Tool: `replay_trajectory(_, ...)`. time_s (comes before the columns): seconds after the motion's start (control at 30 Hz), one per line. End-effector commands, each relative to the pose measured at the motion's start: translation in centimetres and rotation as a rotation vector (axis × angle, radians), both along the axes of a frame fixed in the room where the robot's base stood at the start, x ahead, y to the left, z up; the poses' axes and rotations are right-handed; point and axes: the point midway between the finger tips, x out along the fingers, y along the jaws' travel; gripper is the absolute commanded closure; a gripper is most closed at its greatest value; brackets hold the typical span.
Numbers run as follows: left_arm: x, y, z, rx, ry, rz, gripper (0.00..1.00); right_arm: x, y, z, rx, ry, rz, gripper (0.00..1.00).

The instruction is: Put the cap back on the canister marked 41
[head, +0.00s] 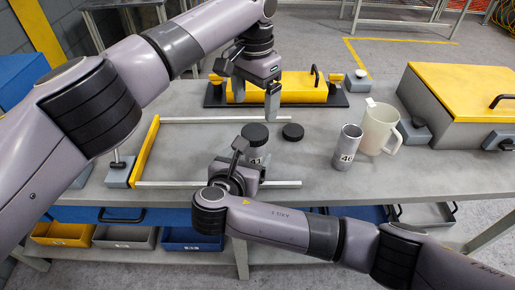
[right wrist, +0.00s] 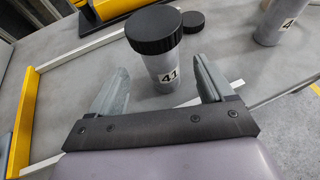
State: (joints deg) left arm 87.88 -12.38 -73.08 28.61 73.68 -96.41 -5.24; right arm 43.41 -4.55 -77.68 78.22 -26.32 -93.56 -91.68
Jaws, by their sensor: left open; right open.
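The grey canister marked 41 (head: 254,156) stands upright on the table, with a black cap (head: 255,133) on its top. In the right wrist view the canister (right wrist: 166,70) and its cap (right wrist: 153,29) are close; I cannot tell how firmly the cap sits. A second black cap (head: 293,131) lies flat on the table to the right, also in the right wrist view (right wrist: 193,22). My right gripper (head: 246,163) is open, its fingers (right wrist: 160,68) pointing at the canister from the near side. My left gripper (head: 248,88) is open and empty above and behind the canister.
A grey canister marked 46 (head: 347,147) and a cream jug (head: 379,128) stand to the right. A white-railed frame with a yellow bar (head: 145,152) surrounds the canister. A yellow block (head: 295,88) lies behind; a yellow-lidded box (head: 465,100) stands far right.

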Motion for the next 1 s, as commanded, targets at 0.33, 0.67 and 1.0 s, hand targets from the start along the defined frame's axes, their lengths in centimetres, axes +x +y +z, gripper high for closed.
replay_trajectory(0.33, 0.0, 0.0, 0.0, 0.0, 0.0, 0.0, 0.13, 0.6, -0.2, -0.2, -0.002, -0.001, -0.001, 0.19)
replay_trajectory(0.67, 0.0, 0.0, 0.0, 0.0, 0.0, 0.0, 0.13, 4.4, -1.4, -1.9, -0.003, 0.001, -0.002, 0.19)
replay_trajectory(1.0, 0.0, 0.0, 0.0, 0.0, 0.0, 0.0, 0.13, 6.3, -1.9, -2.7, -0.001, 0.0, 0.0, 0.19)
